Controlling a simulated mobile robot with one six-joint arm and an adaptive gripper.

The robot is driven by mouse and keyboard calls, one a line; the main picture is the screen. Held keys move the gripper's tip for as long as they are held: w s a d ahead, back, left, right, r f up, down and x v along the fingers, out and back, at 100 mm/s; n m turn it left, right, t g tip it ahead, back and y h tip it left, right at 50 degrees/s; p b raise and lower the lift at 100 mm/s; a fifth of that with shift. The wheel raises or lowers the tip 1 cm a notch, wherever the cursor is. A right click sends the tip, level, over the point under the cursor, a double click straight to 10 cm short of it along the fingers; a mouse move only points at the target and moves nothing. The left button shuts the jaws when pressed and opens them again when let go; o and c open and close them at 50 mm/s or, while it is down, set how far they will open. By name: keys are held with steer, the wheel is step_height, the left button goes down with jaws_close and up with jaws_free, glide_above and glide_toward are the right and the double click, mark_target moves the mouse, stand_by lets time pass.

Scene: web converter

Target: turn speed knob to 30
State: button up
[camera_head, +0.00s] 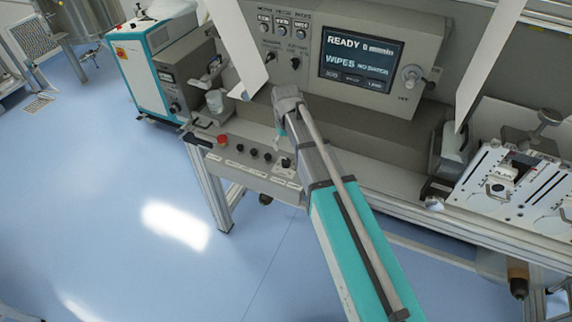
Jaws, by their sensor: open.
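The grey converter console (385,120) stands across the middle, with a display (361,55) that reads READY and WIPES. A black knob (287,162) with a pale plate sits at the right end of the lower front strip. Several smaller black controls (254,152) are to its left. A round pale knob (411,75) is right of the display. Dark selector knobs (295,63) sit left of the display. The labels are too small to tell which is the speed knob. My teal and grey arm reaches up to the console's left part. I cannot make out my gripper's fingers.
A red stop button (222,140) is at the strip's left end. White hanging panels (236,45) flank the console. A slotted plate fixture (515,185) stands at right. A teal and white cabinet (140,65) is at upper left. The blue floor (110,180) is clear at lower left.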

mark_target(286, 160)
steer(key=shift+f+b, duration=3.9)
steer(key=shift+f, duration=0.25)
jaws_close()
steer(key=shift+m, duration=0.4)
steer(key=m, duration=0.8)
